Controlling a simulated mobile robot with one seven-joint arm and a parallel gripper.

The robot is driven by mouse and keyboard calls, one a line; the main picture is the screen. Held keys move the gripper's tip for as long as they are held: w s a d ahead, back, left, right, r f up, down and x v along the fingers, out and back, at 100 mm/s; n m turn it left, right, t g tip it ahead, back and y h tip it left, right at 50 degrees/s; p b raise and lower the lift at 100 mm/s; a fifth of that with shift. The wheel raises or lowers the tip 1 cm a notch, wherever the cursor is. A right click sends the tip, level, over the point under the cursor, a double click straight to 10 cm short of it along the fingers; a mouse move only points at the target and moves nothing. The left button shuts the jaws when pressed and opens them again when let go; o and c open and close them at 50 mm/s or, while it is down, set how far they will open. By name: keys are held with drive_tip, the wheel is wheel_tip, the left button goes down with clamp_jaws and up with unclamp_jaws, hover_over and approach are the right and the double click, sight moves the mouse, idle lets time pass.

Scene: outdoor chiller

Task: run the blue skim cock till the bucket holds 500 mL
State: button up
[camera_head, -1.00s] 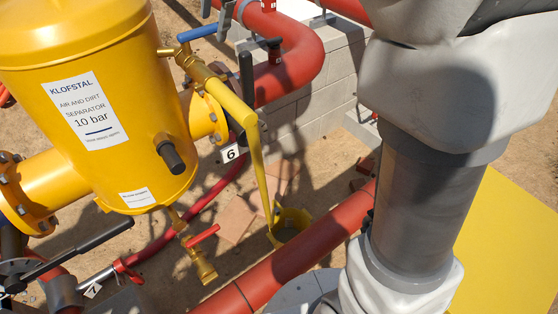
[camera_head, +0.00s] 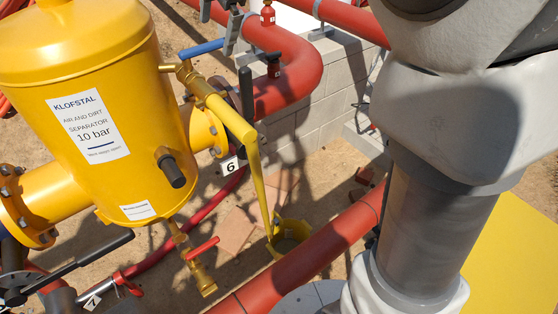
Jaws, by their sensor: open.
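The blue skim cock lever (camera_head: 201,48) sits on a brass valve (camera_head: 190,75) at the right of the yellow separator (camera_head: 90,100). It points up and right, across the line of the pipe. My gripper (camera_head: 238,30) appears as grey fingers at the lever's free end, at the top edge; it is open, and whether it touches the lever is unclear. A yellow spout (camera_head: 257,175) runs from the valve down to the yellow bucket (camera_head: 303,229) on the ground. The bucket's inside looks greyish; I cannot read a level or make out flow.
A red pipe (camera_head: 310,245) passes in front of the bucket. A red-handled drain cock (camera_head: 202,249) hangs under the separator. Thick red pipes (camera_head: 290,70) and a block wall (camera_head: 325,105) stand behind. My arm fills the right.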

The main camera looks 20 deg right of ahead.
drive_tip(key=p+v, duration=0.1)
drive_tip(key=v, duration=0.3)
drive_tip(key=v, duration=1.7)
drive_tip(key=s+d+f+m+b, duration=0.1)
drive_tip(key=s+d+f+m, duration=0.1)
drive_tip(key=s+f+m, duration=0.4)
drive_tip(key=s+d+f+m+h+b, duration=0.1)
drive_tip(key=s+f+m, duration=0.5)
drive_tip(key=f, duration=0.9)
drive_tip(key=s+d+f+m+h+b, duration=0.1)
drive_tip(key=s+d+f+m+b, duration=0.2)
drive_tip(key=s+f+m, duration=0.3)
wheel_tip(320, 180, down, 5)
drive_tip(key=m, duration=0.4)
drive_tip(key=shift+s+m, duration=0.35)
drive_tip(key=shift+m, duration=0.05)
